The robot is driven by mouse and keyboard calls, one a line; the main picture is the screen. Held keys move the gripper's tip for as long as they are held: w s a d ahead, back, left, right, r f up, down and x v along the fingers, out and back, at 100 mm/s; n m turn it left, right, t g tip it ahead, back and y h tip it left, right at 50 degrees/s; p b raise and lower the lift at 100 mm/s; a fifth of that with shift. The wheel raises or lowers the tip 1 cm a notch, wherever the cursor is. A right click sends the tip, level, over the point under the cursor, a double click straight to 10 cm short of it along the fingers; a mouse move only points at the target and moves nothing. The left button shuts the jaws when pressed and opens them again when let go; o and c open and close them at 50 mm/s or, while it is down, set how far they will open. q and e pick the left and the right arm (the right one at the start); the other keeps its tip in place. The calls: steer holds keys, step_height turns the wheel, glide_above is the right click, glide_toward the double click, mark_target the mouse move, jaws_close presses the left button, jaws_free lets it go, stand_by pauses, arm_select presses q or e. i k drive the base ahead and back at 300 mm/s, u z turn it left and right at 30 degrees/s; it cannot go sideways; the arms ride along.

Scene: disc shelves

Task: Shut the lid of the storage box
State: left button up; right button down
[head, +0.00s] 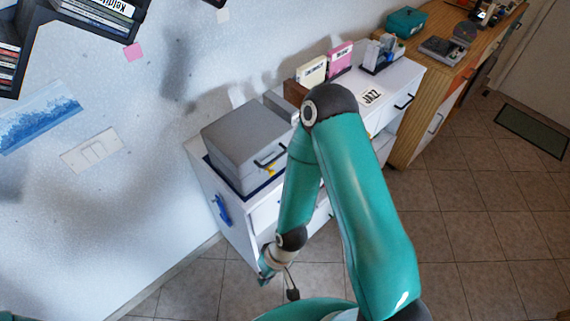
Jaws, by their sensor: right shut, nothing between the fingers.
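The grey storage box (241,150) stands on a dark blue mat at the left end of the white cabinet. Its lid (244,132) lies flat over it and looks shut. My right gripper (278,284) hangs low in front of the cabinet, below and apart from the box. It is shut and empty. My left gripper is not in view.
The white cabinet (203,178) also carries record sleeves in a holder, a JAZZ card (371,96) and a divided rack (382,55). A wooden counter (437,78) with a turntable and a teal case (406,22) adjoins it.

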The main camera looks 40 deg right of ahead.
mark_target(248, 137)
steer(key=z, duration=0.65)
steer(key=k, duration=0.35)
steer(key=z, duration=0.35)
steer(key=i, duration=0.5)
